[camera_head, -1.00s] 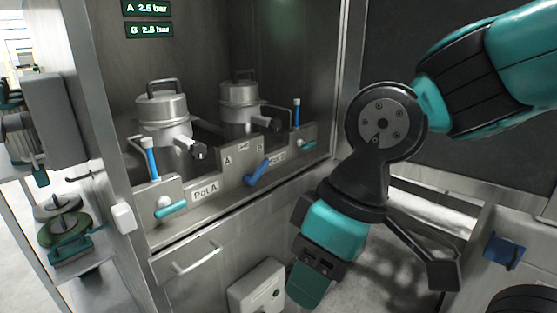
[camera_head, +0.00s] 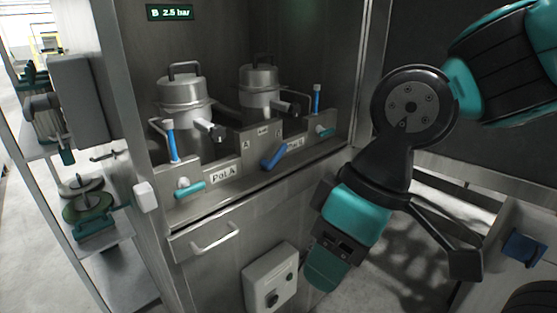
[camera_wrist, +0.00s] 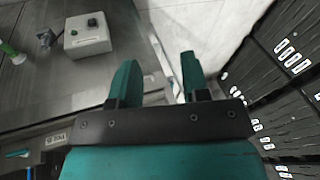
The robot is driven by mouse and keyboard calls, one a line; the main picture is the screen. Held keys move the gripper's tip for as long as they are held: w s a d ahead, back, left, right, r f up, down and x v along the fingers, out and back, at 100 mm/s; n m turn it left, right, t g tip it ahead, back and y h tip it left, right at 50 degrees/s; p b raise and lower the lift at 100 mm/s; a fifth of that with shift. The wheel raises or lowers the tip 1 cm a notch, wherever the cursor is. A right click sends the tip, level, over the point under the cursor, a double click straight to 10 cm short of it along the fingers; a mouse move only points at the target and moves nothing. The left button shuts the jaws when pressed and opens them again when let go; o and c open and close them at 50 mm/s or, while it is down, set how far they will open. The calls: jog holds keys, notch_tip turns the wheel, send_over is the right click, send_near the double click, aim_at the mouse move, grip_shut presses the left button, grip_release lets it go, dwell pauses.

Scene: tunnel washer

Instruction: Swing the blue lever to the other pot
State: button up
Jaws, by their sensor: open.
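The blue lever (camera_head: 274,156) sits on the front panel between the two pots, beside the Pot B label, slanting down to the left. Pot A (camera_head: 183,98) stands on the left and Pot B (camera_head: 259,88) on the right, both metal with lids. My gripper (camera_head: 328,268) hangs low, right of the lever and apart from it, pointing down. In the wrist view, my gripper (camera_wrist: 158,82) shows two teal fingers apart with nothing between them. The lever cannot be made out in the wrist view.
Upright blue handles stand by Pot A (camera_head: 171,146) and Pot B (camera_head: 316,100). Teal handles (camera_head: 190,190) (camera_head: 326,132) stick out from the panel. Below are a drawer handle (camera_head: 215,238) and a grey switch box (camera_head: 271,277), close to my gripper. A side shelf (camera_head: 103,245) is at left.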

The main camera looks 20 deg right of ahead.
jog(key=shift+c, duration=0.2)
jog(key=shift+w+f, duration=0.1)
jog(key=shift+w, duration=0.05)
jog(key=c, duration=0.4)
jog(key=w+f+t, duration=0.1)
jog(key=w, duration=0.2)
jog(key=w+f+n+t+b, duration=0.1)
jog(key=w, duration=0.1)
jog(key=w+f+n+t+y+b, duration=0.1)
jog(key=w, duration=0.2)
jog(key=shift+w+a+f+t, duration=0.25)
jog(key=shift+w+f+t, duration=0.05)
jog(key=shift+f, duration=0.05)
grip_shut()
jog(key=n+t+h+b, duration=0.45)
jog(key=n+t, duration=0.55)
jog(key=t, duration=0.3)
send_near(275, 156)
jog(key=s+d, duration=0.4)
jog(key=d, duration=0.1)
jog(key=shift+y, duration=0.25)
jog(key=w, duration=0.4)
jog(key=w+f+p, duration=0.1)
jog(key=w, duration=0.3)
jog(key=w+a, duration=0.1)
jog(key=w, duration=0.3)
jog(key=shift+a+f, duration=0.1)
jog(key=shift+f, duration=0.3)
jog(key=shift+w+r, duration=0.25)
jog(key=shift+w, duration=0.05)
